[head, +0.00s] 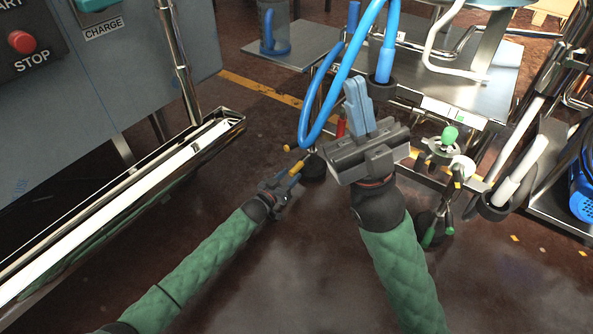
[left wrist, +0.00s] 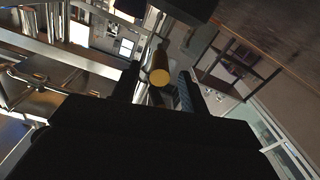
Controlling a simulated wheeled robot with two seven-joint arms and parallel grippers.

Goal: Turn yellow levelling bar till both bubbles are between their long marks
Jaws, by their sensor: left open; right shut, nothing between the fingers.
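The yellow levelling bar (head: 297,168) is low by the cart's near left corner, just beyond my left gripper (head: 283,186). In the left wrist view, its round yellow end (left wrist: 160,76) faces the camera and lies between the two open fingers (left wrist: 159,92). I cannot tell whether they touch it. My right gripper (head: 357,103) is shut and empty, its blue fingers pointing up in front of the cart. A pale strip with green patches (head: 450,111) lies on the cart's front edge; the bubbles are too small to make out.
The cart (head: 465,88) carries blue hoses (head: 335,80). A green-topped fitting (head: 449,136) stands right of my right gripper. A grey cabinet (head: 90,90) with a red stop button and a shiny rail (head: 130,190) flank the left. The dark floor between is clear.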

